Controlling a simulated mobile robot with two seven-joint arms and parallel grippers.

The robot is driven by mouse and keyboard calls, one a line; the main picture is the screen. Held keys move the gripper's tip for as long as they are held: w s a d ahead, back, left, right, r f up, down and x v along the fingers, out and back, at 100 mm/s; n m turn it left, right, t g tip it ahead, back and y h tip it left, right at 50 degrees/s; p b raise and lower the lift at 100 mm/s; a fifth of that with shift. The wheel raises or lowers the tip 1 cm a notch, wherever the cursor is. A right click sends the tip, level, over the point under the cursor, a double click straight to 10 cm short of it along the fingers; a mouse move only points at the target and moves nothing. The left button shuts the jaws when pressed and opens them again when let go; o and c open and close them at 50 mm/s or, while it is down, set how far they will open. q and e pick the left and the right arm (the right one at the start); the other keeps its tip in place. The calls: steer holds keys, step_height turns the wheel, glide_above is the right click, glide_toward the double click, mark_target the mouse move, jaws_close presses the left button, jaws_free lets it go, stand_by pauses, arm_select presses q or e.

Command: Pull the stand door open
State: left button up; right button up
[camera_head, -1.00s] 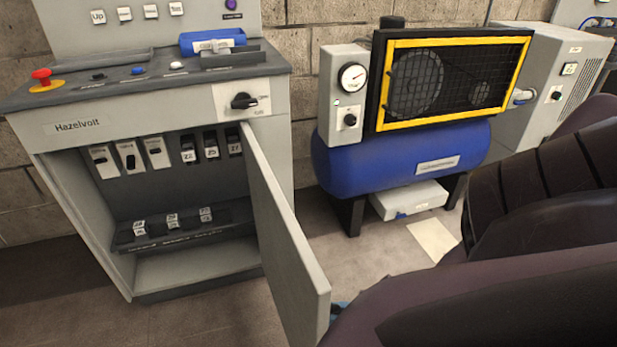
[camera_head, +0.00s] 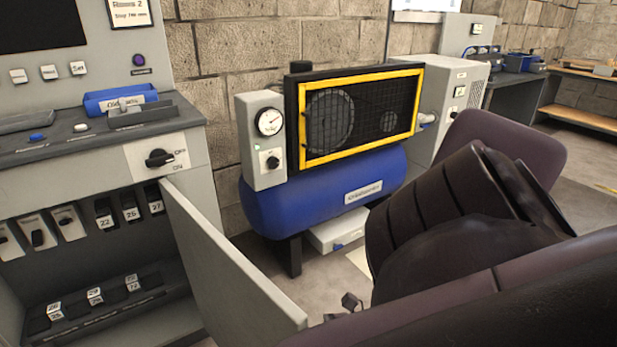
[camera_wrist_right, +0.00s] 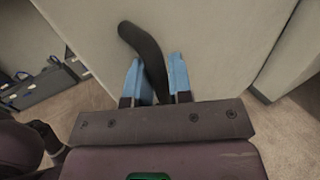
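The stand door (camera_head: 235,270) is a grey panel hinged below the rotary switch of the grey stand (camera_head: 90,160). It stands swung out, with the stand's inside showing to its left. Its outer face (camera_wrist_right: 225,35) fills much of the right wrist view, with a dark curved handle (camera_wrist_right: 145,45) on it. My right gripper (camera_wrist_right: 157,65) has its blue fingers on both sides of the handle, close against it. In the head view the door hides the handle, and my right arm (camera_head: 450,260) covers the lower right. My left gripper is not in view.
A blue compressor (camera_head: 300,205) with a yellow-framed grille stands to the right of the door, against the block wall. A grey cabinet (camera_head: 455,95) and benches are beyond it. Several switches (camera_head: 103,212) sit inside the stand. Some floor shows between door and compressor.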

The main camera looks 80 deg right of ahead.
steer(key=o, duration=0.4)
steer(key=shift+w, duration=0.25)
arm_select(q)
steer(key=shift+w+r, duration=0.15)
arm_select(e)
steer(key=shift+s, duration=0.1)
steer(key=shift+s+d, duration=0.1)
steer(key=shift+s, duration=0.2)
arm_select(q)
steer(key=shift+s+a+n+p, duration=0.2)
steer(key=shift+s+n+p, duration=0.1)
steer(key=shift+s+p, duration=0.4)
arm_select(e)
steer(key=shift+v, duration=5.1)
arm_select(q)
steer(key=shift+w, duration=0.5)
arm_select(e)
steer(key=shift+r, duration=0.1)
